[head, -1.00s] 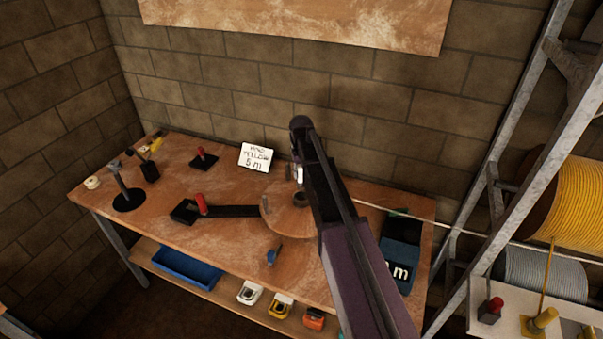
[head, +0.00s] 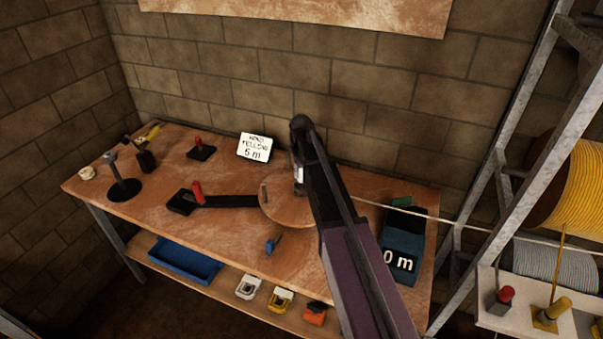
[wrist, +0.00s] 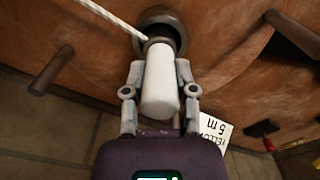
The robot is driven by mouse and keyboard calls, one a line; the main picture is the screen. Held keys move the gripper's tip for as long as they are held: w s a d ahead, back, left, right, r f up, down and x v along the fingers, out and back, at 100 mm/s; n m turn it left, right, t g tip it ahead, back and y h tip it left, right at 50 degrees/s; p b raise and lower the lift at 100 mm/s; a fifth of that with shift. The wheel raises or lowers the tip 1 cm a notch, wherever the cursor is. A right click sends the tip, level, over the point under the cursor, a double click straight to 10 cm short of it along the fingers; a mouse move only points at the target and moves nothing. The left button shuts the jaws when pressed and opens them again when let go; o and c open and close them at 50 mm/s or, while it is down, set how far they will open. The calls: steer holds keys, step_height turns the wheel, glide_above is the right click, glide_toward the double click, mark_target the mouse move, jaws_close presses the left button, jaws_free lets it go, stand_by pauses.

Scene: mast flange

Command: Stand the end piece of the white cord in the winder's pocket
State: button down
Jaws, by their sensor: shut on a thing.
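The winder is a round wooden disc (head: 285,210) on the bench, with upright pegs; one peg (wrist: 50,72) shows in the wrist view. Its pocket is a dark round cup (wrist: 176,22). My gripper (wrist: 160,88) is shut on the white end piece (wrist: 158,92), one finger on each side. The end piece is at the pocket's mouth; I cannot tell whether its end is inside the rim. The white cord (wrist: 115,20) runs from it past the cup. In the head view my arm hides most of the gripper and the pocket; a bit of the end piece (head: 298,174) shows.
A crank arm with a red knob (head: 197,190) extends left of the disc. A blue counter box (head: 402,240) reading "0 m" stands right. A "yellow 5 m" card (head: 255,148) stands behind. The cord (head: 440,217) stretches right towards the spool rack (head: 500,170).

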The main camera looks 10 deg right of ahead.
steer(key=shift+f+b, duration=0.4)
steer(key=shift+f, duration=0.15)
steer(key=shift+c, duration=1.7)
jaws_free()
steer(key=shift+r, duration=0.15)
step_height(320, 180, up, 14)
steer(key=p, duration=1.4)
steer(key=shift+r+p, duration=0.2)
steer(key=shift+p, duration=0.15)
